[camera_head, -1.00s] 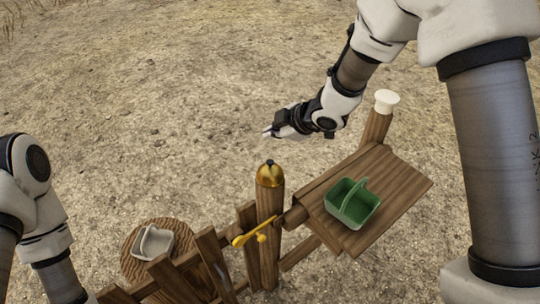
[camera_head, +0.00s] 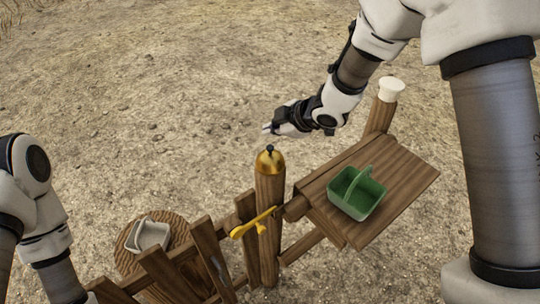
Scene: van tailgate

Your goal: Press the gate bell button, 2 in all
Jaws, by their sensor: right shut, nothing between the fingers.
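The gate bell (camera_head: 270,161) is a golden dome on top of a wooden post, with a small dark button (camera_head: 270,148) at its crown. My right gripper (camera_head: 268,128) is shut and empty. In the picture its fingertips show just above the button, with a small gap between them. My left arm shows at the left edge, but its gripper is out of view.
A yellow latch (camera_head: 254,223) is on the gate post below the bell. A wooden shelf (camera_head: 405,190) at right holds a green basket (camera_head: 357,193). A white cup-shaped thing (camera_head: 391,89) tops another post. A grey-white container (camera_head: 149,236) sits on a round wooden top (camera_head: 128,262) at lower left.

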